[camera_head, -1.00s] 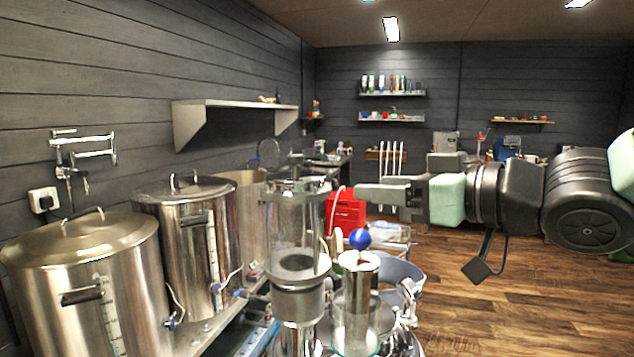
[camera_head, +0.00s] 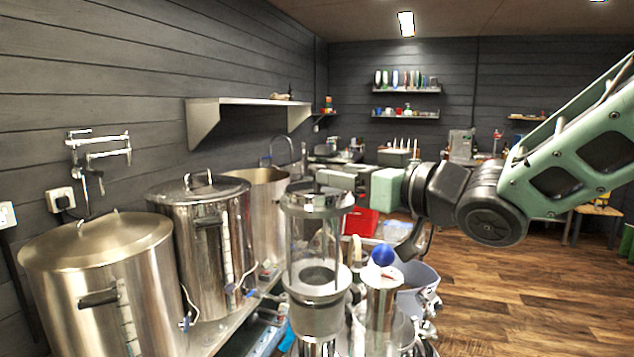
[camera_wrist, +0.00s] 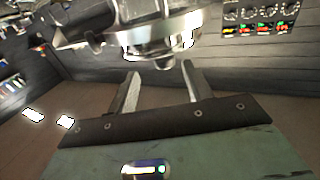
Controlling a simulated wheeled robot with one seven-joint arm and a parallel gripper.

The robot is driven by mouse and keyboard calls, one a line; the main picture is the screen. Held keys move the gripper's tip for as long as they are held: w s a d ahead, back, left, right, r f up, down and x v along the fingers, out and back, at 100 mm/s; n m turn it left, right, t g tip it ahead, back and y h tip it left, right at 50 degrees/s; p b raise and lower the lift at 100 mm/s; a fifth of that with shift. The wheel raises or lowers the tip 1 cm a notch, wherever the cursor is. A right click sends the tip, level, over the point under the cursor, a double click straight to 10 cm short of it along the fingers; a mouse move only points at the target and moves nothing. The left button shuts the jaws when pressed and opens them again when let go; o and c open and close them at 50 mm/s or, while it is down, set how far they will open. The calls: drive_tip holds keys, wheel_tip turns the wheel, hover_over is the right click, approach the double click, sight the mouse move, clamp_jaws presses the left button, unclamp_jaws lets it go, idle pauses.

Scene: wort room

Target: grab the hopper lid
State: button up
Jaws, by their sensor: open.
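The hopper lid (camera_head: 317,200) is a round metal cap on top of the clear cylindrical hopper (camera_head: 317,250) in the head view. My gripper (camera_head: 322,177) is at the lid's height or slightly above, at its far side, partly hidden behind the lid's upper fittings. In the wrist view my gripper (camera_wrist: 160,80) shows two separated fingers with nothing between them. A shiny round metal part, apparently the lid (camera_wrist: 155,45), is just beyond the fingertips. I cannot tell whether a finger touches it.
Two lidded steel kettles (camera_head: 95,270) (camera_head: 205,220) and an open pot (camera_head: 268,210) stand to the left. A red crate (camera_head: 360,222) is behind. Wooden floor (camera_head: 530,280) is clear at right.

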sight(318, 166)
drive_tip(key=p+x, duration=0.2)
drive_tip(key=x, duration=0.1)
drive_tip(key=p+x, duration=0.1)
drive_tip(key=x, duration=0.1)
drive_tip(key=shift+s+a+r, duration=0.25)
drive_tip(key=shift+r, duration=0.15)
drive_tip(key=shift+w+a, duration=0.2)
drive_tip(key=shift+f, duration=0.1)
clamp_jaws()
